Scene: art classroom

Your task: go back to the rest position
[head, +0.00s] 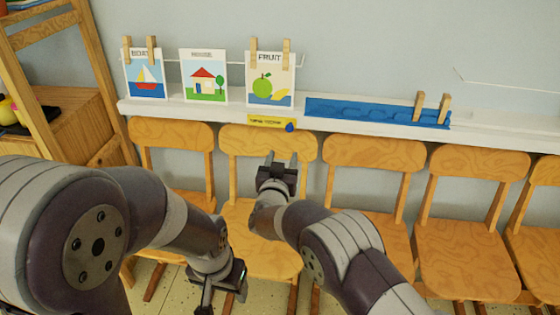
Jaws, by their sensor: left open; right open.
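My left gripper (221,304) hangs low at the bottom of the head view, pointing down in front of the chairs, and is open; its tips are partly cut off by the lower edge. My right gripper (281,158) points away from me toward the shelf, in front of a chair back, with its two fingers apart and nothing between them. It is below the yellow label on the shelf and apart from the pictures.
A white shelf (205,111) runs along the wall. Boat (145,76), house (204,77) and fruit (270,80) pictures stand there, beside a blue tray (360,112) with clothespins (444,107). Several wooden chairs (465,250) stand below. A wooden rack (70,110) is at left.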

